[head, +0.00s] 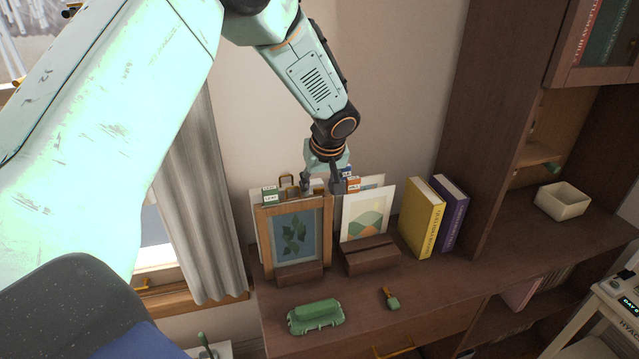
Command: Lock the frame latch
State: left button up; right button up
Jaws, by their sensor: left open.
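A wooden picture frame (262,232) with a leaf print stands upright in a wooden stand on the dark wood cabinet top. Brass-coloured hardware that looks like a latch (287,181) shows at the frame's top edge, next to a small green label. My left gripper (321,190) points down at the frame's upper right corner, with its fingers apart. One finger is near the frame's top edge and the other is to its right, in front of the cards behind. I cannot tell whether either finger touches the frame. My right gripper is not in view.
A cream bowl (562,202) sits far right.

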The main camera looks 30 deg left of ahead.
pick_arm(q)
jog(key=shift+w+d, duration=0.15)
jog(key=shift+c, duration=0.9)
jog(key=shift+s+a, duration=0.2)
jog(key=shift+a, duration=0.05)
jog(key=c, duration=0.6)
jog(key=shift+w+d, duration=0.15)
grip_shut()
